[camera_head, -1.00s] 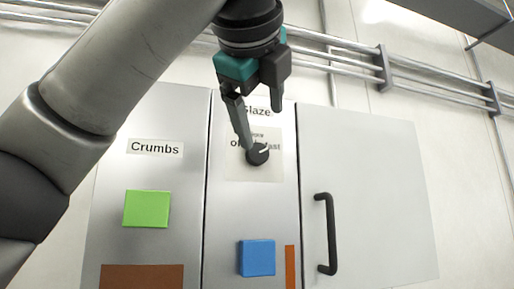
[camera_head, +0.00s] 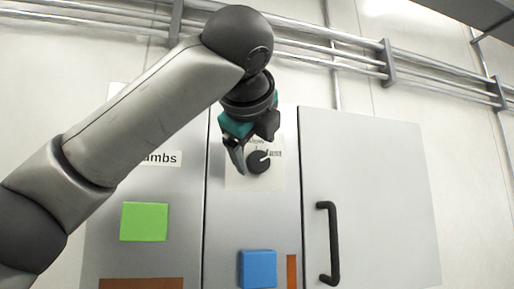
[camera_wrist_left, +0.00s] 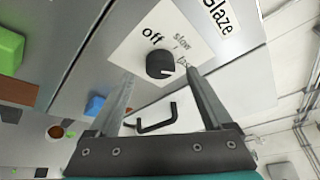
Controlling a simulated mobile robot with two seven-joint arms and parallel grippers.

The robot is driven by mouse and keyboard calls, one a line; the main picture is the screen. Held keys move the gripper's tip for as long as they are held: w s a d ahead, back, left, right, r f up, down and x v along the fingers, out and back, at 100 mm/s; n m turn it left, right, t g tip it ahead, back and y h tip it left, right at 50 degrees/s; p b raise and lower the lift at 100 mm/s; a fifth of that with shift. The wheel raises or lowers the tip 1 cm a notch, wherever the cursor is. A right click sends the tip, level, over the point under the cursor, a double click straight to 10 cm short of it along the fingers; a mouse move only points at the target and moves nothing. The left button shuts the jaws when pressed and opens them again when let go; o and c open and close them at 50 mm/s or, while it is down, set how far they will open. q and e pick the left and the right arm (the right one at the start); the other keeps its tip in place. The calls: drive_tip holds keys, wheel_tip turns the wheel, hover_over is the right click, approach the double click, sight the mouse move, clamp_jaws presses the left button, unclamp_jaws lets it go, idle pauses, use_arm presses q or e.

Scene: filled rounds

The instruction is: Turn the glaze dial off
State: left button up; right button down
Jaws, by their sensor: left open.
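The glaze dial (camera_head: 258,162) is a round black knob with a white pointer line, on a white plate (camera_head: 236,182) on the middle panel. In the left wrist view the dial (camera_wrist_left: 159,64) has "off", "slow" and "fast" printed around it. Its pointer is toward "fast", away from "off". My left gripper (camera_head: 255,153) is in front of the plate's upper left, beside the dial, and hides the Glaze label in the head view. In the left wrist view its fingers (camera_wrist_left: 160,80) are spread, with the dial showing between and beyond them; contact is not visible. My right gripper is not in view.
A green square (camera_head: 144,222) is on the left Crumbs panel, and a blue square (camera_head: 258,269) below the dial. The right door (camera_head: 385,200) has a black handle (camera_head: 329,243). Metal pipes (camera_head: 350,57) run along the wall above. Space before the door looks clear.

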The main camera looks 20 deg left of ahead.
sight(258, 160)
use_arm(q)
drive_tip(key=shift+p+x, duration=0.35)
drive_tip(key=shift+x, duration=1.3)
clamp_jaws()
